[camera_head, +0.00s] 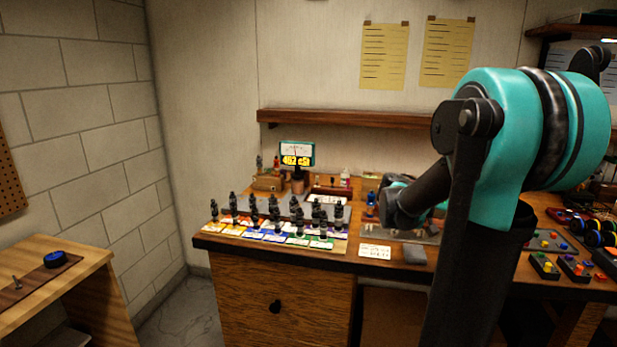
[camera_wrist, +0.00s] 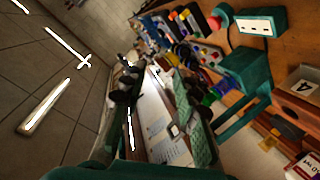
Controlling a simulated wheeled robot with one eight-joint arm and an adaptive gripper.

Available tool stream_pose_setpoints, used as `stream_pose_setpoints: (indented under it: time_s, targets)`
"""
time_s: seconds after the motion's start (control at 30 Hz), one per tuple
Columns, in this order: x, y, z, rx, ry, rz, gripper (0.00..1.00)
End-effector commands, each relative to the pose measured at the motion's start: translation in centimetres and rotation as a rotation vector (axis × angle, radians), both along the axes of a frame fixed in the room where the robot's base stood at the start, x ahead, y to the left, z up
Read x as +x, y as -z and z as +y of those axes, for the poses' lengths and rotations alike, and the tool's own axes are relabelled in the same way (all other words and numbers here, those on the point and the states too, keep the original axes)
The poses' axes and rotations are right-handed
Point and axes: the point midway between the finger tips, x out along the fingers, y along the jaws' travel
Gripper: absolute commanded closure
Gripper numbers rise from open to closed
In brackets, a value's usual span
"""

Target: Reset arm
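My arm, teal and black, fills the right side of the head view. Its upper joint is large and close, and a dark forearm link points down and left over the workbench (camera_head: 222,244). The far end of the arm is mostly hidden behind this link, with a little teal showing past it. I cannot make out my gripper's fingertips in the head view. I cannot see anything held.
Several small black figures stand on coloured cards on the bench's left part, before a lit display (camera_head: 297,155). Controllers with coloured buttons (camera_head: 545,266) and small wheels (camera_head: 594,239) lie at the right. A wooden shelf (camera_head: 340,117) runs along the wall. A lower table (camera_head: 84,280) stands front left.

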Motion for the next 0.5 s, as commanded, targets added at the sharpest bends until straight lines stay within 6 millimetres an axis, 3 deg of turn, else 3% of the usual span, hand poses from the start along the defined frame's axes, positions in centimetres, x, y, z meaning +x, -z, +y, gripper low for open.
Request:
stream_pose_setpoints:
  time_s: [0.27,0.37,0.5]
  targets:
    - [-2.7,8.4,3.6,0.319,-0.195,0.138,0.69]
    - [-4.2,12.9,6.7,0.49,-0.331,0.197,0.69]
    - [-6.5,18.8,12.7,0.729,-0.57,0.252,0.69]
